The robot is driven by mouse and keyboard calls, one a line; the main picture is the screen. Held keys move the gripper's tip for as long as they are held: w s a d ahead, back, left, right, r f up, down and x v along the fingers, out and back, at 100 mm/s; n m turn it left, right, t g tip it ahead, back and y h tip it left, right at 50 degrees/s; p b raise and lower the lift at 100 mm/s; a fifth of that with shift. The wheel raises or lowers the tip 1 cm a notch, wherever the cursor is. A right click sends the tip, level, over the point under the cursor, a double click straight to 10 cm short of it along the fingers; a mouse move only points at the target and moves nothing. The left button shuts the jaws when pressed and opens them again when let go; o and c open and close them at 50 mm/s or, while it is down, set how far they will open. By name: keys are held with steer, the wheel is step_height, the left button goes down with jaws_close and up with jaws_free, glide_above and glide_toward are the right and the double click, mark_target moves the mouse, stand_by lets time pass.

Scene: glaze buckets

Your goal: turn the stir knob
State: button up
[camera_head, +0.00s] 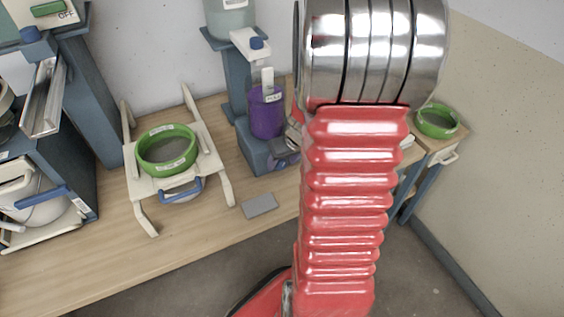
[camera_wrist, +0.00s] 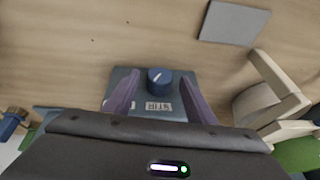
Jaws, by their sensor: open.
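The stir knob (camera_wrist: 157,88) is a round blue dial with a white pointer line. It sits on a blue base (camera_wrist: 178,113) with a label reading STIR, upside down in the wrist view. My gripper (camera_wrist: 160,77) is open, with one purple finger on each side of the knob. Gaps show between the fingers and the knob, and I cannot tell their height over it. In the head view the blue stirrer base (camera_head: 257,158) stands on the bench under a container of purple liquid (camera_head: 266,113).
A grey pad (camera_head: 260,205) lies on the bench in front of the base. A white frame (camera_head: 214,173) with a green-rimmed bucket (camera_head: 148,151) stands to the left. Another green-rimmed bucket (camera_head: 437,131) is at the right. Bare bench lies at the front left.

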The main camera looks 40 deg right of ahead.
steer(key=shift+w+f, duration=0.25)
steer(key=shift+f, duration=0.4)
steer(key=shift+c, duration=0.6)
steer(key=c, duration=0.9)
